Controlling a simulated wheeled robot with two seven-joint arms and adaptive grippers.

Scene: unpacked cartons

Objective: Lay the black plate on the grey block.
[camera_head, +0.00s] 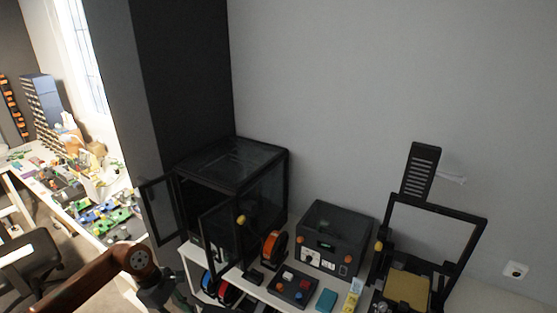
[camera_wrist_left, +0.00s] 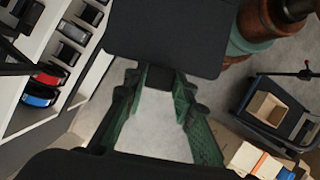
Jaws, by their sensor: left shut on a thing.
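The black plate (camera_wrist_left: 168,38) is a flat dark panel with rounded corners at the top of the left wrist view. My left gripper (camera_wrist_left: 163,78), with green fingers, is shut on the plate's near edge and holds it above the floor. In the head view my left arm comes in from the lower left, and its gripper end is at the bottom edge, partly cut off. I cannot make out the plate there. I cannot pick out the grey block with certainty in either view. My right gripper is in neither view.
A white bench (camera_head: 262,293) holds an open-doored black printer enclosure (camera_head: 232,160), a dark box with knobs (camera_head: 335,238), an orange spool (camera_head: 273,247) and an open-frame printer (camera_head: 437,220). The wrist view shows a white shelf (camera_wrist_left: 50,120) left, a cart (camera_wrist_left: 283,115) and cartons (camera_wrist_left: 245,157) right.

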